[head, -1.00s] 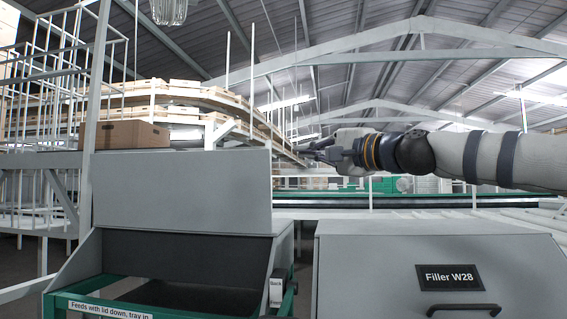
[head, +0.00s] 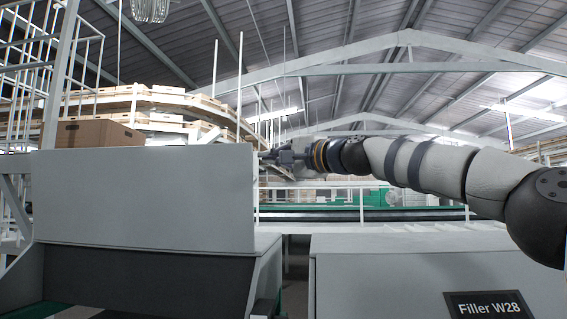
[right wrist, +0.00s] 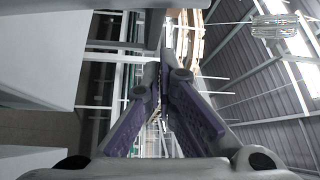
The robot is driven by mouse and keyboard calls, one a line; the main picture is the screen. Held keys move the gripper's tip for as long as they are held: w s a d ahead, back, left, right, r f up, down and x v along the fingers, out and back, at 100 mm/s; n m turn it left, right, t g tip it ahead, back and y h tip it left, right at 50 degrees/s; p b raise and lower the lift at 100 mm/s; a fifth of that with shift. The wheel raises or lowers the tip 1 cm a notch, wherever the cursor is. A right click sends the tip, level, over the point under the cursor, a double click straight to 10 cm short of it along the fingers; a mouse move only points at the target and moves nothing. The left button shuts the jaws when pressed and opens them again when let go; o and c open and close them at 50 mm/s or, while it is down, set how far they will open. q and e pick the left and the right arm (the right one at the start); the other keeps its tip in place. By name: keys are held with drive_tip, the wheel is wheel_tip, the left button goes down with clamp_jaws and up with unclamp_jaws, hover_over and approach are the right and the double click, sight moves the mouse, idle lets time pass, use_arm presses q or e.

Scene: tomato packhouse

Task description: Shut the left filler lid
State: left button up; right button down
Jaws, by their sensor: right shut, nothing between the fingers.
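The left filler's lid (head: 145,195) is a flat grey panel standing open above its grey hopper (head: 150,275) in the head view. My right gripper (head: 263,155) is shut and empty near the lid's upper right edge. Whether its tips touch the lid or reach behind it, I cannot tell. In the right wrist view the closed purple-padded fingers (right wrist: 163,80) point away from me, and a pale grey panel (right wrist: 40,50), probably the lid, lies to their left with a gap. My left gripper is not in view.
The closed filler labelled Filler W28 (head: 400,265) stands at the right under my right arm. A cardboard box (head: 98,133) and a curved conveyor with trays (head: 170,105) are behind the lid. A narrow gap (head: 294,265) separates the fillers.

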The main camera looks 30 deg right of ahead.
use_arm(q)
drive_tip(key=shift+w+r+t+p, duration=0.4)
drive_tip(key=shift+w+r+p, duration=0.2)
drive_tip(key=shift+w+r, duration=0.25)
use_arm(e)
drive_tip(key=shift+s+a+f, duration=0.2)
drive_tip(key=shift+s+a, duration=0.95)
drive_tip(key=shift+a, duration=0.1)
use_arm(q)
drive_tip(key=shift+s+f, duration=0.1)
